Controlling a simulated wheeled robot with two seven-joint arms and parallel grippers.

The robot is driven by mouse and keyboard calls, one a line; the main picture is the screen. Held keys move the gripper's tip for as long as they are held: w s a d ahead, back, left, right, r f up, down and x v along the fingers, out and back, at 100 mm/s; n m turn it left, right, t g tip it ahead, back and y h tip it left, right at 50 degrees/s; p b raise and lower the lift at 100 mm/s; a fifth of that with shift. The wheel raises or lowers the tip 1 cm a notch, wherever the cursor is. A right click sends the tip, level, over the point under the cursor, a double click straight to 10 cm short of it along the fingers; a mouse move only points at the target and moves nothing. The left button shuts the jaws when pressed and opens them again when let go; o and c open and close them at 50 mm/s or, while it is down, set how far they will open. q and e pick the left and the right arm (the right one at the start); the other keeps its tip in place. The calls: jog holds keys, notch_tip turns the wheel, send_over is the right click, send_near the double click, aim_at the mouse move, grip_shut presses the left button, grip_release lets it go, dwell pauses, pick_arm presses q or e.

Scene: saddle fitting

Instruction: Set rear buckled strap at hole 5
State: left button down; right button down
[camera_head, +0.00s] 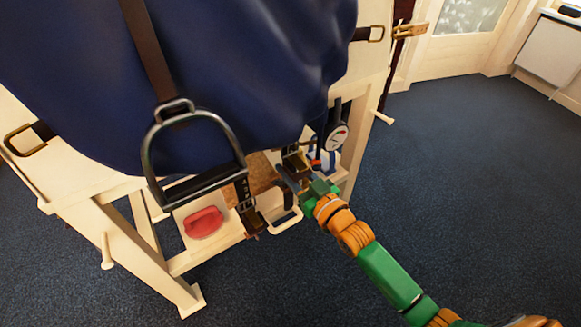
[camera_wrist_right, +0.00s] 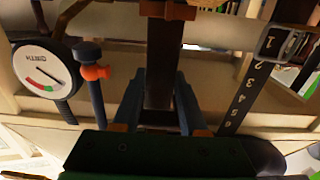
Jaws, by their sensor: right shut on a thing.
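My right gripper (camera_head: 298,176) reaches in from the lower right to under the blue pad's edge. In the right wrist view its two fingers (camera_wrist_right: 159,92) are shut on a dark brown hanging strap (camera_wrist_right: 159,60). In the head view this strap (camera_head: 296,160) is partly hidden by the gripper. A second dark strap with white numbers (camera_head: 243,193) hangs to its left. The wrist view shows a numbered strap (camera_wrist_right: 240,98) at the right, with a metal buckle (camera_wrist_right: 272,42) around the 1 and higher numbers below. Which hole the held strap is at cannot be told. My left gripper is out of view.
A stirrup (camera_head: 195,185) hangs in front of the blue pad (camera_head: 230,70) on a cream wooden stand (camera_head: 140,255). A red object (camera_head: 203,222) lies on its lower shelf. A dial gauge (camera_head: 337,138) hangs close behind the gripper. The blue carpet at right is clear.

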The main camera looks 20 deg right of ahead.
jog(key=c, duration=0.8)
grip_release()
jog(key=shift+c, duration=0.2)
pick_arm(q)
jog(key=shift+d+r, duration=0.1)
pick_arm(e)
jog(key=o, duration=0.8)
jog(key=shift+s+d+r, duration=0.1)
jog(key=shift+s+r, duration=0.15)
jog(key=shift+s, duration=0.05)
jog(key=shift+c, duration=0.2)
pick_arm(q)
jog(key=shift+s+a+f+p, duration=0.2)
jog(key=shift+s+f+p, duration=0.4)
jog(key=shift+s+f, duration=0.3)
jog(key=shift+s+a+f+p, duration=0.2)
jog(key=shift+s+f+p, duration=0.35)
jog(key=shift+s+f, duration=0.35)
pick_arm(e)
jog(key=v, duration=0.7)
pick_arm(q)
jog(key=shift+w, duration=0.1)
